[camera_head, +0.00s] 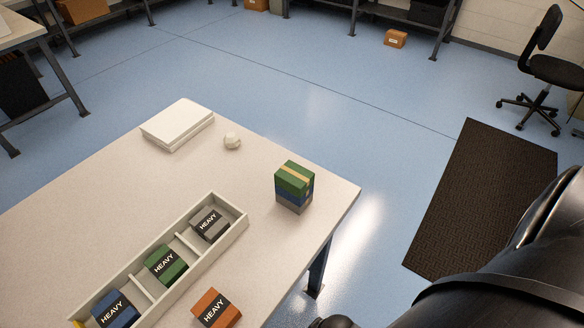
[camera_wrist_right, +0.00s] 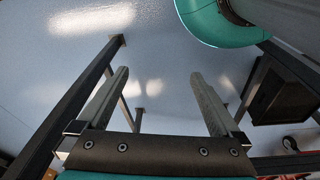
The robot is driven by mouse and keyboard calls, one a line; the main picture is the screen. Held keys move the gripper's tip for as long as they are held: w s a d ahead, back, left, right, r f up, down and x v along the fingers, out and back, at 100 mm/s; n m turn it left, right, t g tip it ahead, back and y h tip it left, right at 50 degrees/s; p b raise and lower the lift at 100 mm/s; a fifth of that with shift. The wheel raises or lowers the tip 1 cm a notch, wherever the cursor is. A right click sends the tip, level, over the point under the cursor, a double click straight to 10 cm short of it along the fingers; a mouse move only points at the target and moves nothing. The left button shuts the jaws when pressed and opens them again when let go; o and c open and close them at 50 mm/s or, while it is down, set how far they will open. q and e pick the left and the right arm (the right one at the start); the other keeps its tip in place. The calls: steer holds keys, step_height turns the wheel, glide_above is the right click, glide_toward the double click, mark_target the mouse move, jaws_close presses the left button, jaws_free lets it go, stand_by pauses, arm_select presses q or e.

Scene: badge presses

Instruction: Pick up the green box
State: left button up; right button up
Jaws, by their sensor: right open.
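A green box (camera_head: 294,176) with a tan stripe lies on top of a small stack near the table's right corner. A blue box (camera_head: 287,192) is under it, and a grey one (camera_head: 288,204) is at the bottom. Another green box (camera_head: 166,264), labelled HEAVY, lies in the middle visible compartment of the long tray (camera_head: 239,231). My right gripper (camera_wrist_right: 160,75) is open and empty in the right wrist view, with floor and table legs beyond its fingers. My right arm shows at the lower right of the head view. My left gripper is not in view.
The tray also holds a grey box (camera_head: 210,224) and a blue box (camera_head: 114,308), both marked HEAVY. An orange HEAVY box (camera_head: 215,309) lies outside it. Bare tabletop surrounds the box stack.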

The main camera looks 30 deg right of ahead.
steer(key=w+a+r+n+t+p, duration=0.15)
steer(key=w+r, duration=0.35)
steer(key=r, duration=1.1)
steer(key=w+d+r+t+p, duration=0.1)
steer(key=w+r+p, duration=0.3)
steer(key=r, duration=1.1)
steer(key=w+d+r+y, duration=0.1)
steer(key=w+d+r, duration=0.9)
steer(key=w+d, duration=0.4)
steer(key=b, duration=0.2)
glide_toward(295, 174)
steer(key=shift+n+y, duration=0.3)
steer(key=shift+n, duration=0.05)
steer(key=x, duration=0.5)
steer(key=shift+w+d, duration=0.1)
steer(key=shift+b+x, duration=0.8)
steer(key=shift+x, duration=1.85)
steer(key=shift+d, duration=0.15)
